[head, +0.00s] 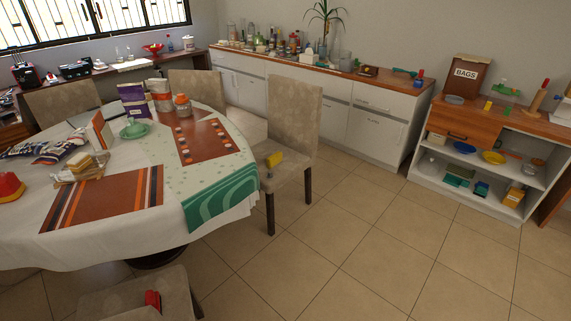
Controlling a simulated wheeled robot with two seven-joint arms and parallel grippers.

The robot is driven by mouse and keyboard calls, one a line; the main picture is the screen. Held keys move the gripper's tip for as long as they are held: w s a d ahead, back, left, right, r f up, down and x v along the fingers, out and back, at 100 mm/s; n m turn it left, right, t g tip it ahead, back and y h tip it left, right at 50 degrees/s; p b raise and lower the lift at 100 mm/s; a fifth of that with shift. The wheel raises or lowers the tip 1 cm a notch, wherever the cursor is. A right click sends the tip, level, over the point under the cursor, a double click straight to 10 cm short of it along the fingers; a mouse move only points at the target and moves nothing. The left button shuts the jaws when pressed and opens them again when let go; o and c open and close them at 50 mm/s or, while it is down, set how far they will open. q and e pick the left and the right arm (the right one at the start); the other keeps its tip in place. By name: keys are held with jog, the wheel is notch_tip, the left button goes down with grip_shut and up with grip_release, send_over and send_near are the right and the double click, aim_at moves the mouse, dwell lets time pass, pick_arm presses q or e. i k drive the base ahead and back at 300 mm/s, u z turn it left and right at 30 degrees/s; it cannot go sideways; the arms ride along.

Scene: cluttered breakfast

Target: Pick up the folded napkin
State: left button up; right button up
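I cannot make out a folded napkin with certainty. The round table (90,262) has a white cloth and stands at the left. A green patterned cloth (222,200) lies on it and hangs over its right edge. A striped orange and dark mat (105,203) lies flat at the near side, and an orange-brown mat (204,146) with a dotted border lies farther back. A small yellow item (274,158) is on the seat of the right chair, and a small red item (153,299) is on the near chair. Neither of my grippers is in view.
Bags, a box, a green dish (135,131) and a rack (84,170) crowd the table's left and back. Chairs (290,120) stand around it. White cabinets (372,128) and an open shelf unit (470,170) line the back and right. The tiled floor (360,235) is clear.

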aim_at(275, 159)
jog(key=z, duration=0.8)
jog(key=i, duration=2)
